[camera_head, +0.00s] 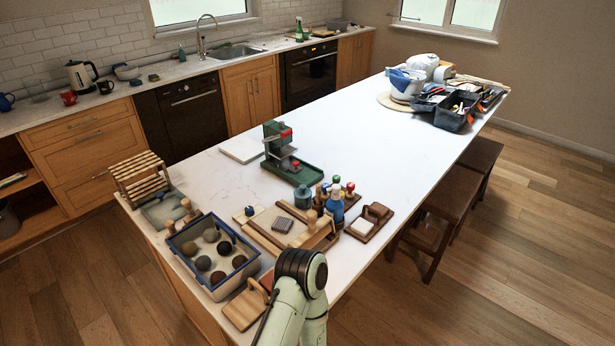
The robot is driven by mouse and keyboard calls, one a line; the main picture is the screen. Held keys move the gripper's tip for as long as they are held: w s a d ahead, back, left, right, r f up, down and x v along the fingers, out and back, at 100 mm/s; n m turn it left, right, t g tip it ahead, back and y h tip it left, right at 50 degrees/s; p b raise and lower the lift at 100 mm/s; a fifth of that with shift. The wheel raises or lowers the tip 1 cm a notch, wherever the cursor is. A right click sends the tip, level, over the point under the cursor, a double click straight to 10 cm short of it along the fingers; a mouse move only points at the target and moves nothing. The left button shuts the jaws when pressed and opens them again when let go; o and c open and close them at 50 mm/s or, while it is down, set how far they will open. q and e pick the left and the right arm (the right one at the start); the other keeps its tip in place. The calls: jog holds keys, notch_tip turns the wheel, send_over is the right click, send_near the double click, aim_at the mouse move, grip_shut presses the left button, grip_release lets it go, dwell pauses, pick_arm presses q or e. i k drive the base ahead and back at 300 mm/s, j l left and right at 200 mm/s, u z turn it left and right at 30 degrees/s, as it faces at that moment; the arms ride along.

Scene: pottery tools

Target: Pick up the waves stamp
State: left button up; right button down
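I cannot tell which object is the waves stamp, as no wave pattern can be read at this size. Knobbed wooden pieces (311,217) stand around the boards, and several slim tools with coloured tops stand by the blue bottle (335,206). One of my arms rises at the bottom middle, but neither gripper shows.
A blue-edged bin (213,286) with several round balls stands front left, beside a wooden rack (140,178). A green press (278,148) stands behind the boards. Black tool caddies (456,111) fill the far right end. The island's middle (370,130) is clear. Stools (447,207) line its right side.

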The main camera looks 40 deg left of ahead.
aim_at(336, 179)
jog(key=i+l+u, duration=0.15)
jog(key=u, duration=0.25)
jog(key=i+l+u, duration=0.45)
jog(key=u, duration=0.3)
jog(key=l, duration=0.1)
